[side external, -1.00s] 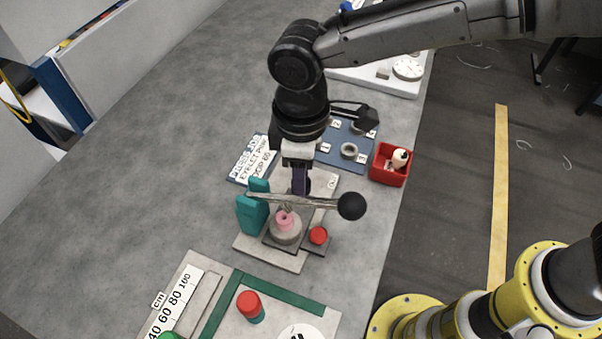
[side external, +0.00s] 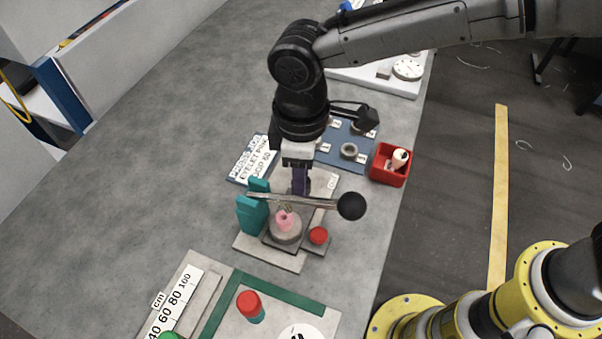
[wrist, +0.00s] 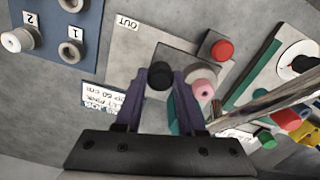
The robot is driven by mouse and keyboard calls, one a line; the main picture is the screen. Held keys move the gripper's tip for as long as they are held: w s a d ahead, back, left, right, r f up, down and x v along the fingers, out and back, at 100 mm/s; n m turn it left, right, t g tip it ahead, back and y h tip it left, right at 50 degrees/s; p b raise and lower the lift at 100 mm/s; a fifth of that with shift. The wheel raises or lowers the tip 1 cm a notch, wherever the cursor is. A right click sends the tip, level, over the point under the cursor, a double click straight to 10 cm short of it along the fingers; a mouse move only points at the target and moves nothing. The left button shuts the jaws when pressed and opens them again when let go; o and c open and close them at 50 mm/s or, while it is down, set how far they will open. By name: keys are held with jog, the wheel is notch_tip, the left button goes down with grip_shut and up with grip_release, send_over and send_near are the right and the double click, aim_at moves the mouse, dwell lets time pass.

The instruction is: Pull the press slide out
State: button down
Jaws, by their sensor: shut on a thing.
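The press stands on a pale base plate (side external: 270,258) with a teal frame (side external: 251,212) and a lever ending in a black ball (side external: 351,206). Its dark slide (side external: 268,239) carries a round grey die (side external: 286,233) with a pink piece (side external: 284,219) on top; the pink piece also shows in the wrist view (wrist: 204,88). My gripper (wrist: 160,78) has its purple fingers shut on a black knob (wrist: 159,72) at the slide's end. In the side view my gripper (side external: 300,192) comes down behind the lever, which hides the knob. An OUT label (wrist: 127,22) marks the base plate.
A red button (side external: 318,235) sits beside the slide. The lever's rod crosses in front of my fingers. A red bin (side external: 389,166) stands to the right and a blue parts board (side external: 345,152) behind. A green-edged board (side external: 280,292) with a red-topped peg (side external: 249,304) lies in front.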

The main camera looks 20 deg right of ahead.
jog(key=w+d, duration=0.6)
jog(key=shift+w+d, duration=0.35)
jog(key=shift+w, duration=0.05)
jog(key=c, duration=0.5)
grip_release()
notch_tip(320, 180, up, 14)
